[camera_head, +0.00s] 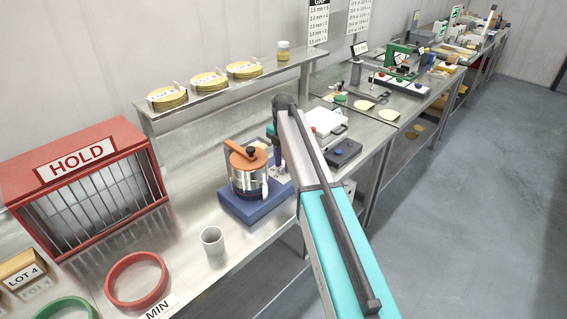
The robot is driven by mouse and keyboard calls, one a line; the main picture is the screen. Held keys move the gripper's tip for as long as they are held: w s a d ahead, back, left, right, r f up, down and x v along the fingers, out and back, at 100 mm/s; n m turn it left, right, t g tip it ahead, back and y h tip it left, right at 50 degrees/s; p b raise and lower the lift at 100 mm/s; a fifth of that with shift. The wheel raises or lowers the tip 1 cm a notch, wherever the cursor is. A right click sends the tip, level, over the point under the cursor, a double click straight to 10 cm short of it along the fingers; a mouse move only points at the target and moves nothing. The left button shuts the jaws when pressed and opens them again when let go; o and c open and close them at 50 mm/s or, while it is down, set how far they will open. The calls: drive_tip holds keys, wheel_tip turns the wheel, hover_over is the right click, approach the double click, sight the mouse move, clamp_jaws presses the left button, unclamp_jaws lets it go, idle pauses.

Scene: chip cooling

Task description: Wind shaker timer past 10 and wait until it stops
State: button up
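A small light grey panel (281,173) sits at the right of the base, beside the pot. The timer dial cannot be made out at this size, and my arm covers part of that area. My arm crosses the picture from the lower right, and its dark far end bends down just behind the pot, above the panel. My gripper's fingers are hidden or too small to tell, so whether they touch anything is unclear.
A red HOLD cage (82,184) stands at left. A grey cup (212,241), a red ring (137,280) and a green ring (66,309) lie in front. A shelf (225,92) behind holds several yellow stacks. A white-lidded device (326,122) sits right of my arm. The floor at right is clear.

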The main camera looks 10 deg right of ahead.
drive_tip(key=shift+c, duration=0.4)
clamp_jaws()
